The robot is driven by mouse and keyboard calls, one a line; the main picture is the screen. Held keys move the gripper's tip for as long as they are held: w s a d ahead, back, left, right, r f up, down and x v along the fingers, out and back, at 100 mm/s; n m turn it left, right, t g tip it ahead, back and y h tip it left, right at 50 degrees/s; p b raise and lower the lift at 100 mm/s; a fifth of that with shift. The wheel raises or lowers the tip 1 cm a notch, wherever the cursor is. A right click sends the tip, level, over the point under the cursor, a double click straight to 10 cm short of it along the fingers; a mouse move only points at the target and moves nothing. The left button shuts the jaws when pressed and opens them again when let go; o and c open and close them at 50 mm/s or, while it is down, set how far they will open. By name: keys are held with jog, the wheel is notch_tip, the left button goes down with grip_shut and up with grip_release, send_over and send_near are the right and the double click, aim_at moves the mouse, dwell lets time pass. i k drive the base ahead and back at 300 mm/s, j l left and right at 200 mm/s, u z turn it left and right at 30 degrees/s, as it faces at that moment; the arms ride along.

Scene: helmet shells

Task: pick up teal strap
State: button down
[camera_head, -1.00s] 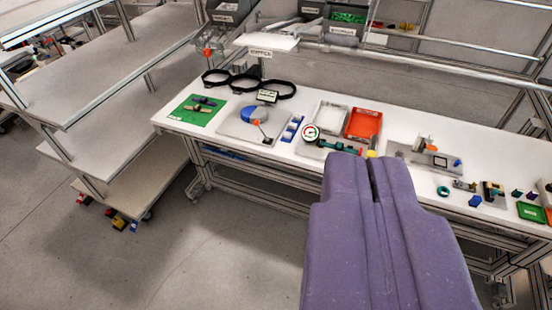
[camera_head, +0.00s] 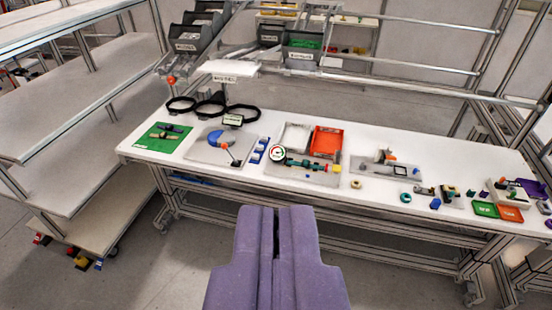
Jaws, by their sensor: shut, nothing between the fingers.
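No strap that I can make out as teal shows clearly. A teal-and-dark part (camera_head: 300,164) lies beside a round white gauge on a grey plate on the white bench. A small teal ring (camera_head: 405,197) lies on the bench further right. Either is too small to tell as a strap. My gripper (camera_head: 276,210) is purple, at the bottom middle of the view. Its fingers are together and empty, in front of the bench's near edge and apart from everything on it.
The white bench (camera_head: 320,195) spans the view. On it are a green mat (camera_head: 150,147), black bands (camera_head: 211,107), an orange tray (camera_head: 326,141) and several small parts at the right. A grey shelf rack (camera_head: 85,105) stands left.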

aim_at(305, 163)
jog(key=i+l, duration=0.15)
jog(key=i, duration=0.35)
jog(key=i+l, duration=0.1)
jog(key=i, duration=0.4)
jog(key=i+l, duration=0.15)
jog(key=i, duration=0.3)
jog(key=i+l, duration=0.15)
jog(key=i, duration=0.35)
jog(key=i+l+u, duration=0.1)
jog(key=i, duration=0.4)
jog(key=i+l, duration=0.2)
jog(key=i, duration=0.3)
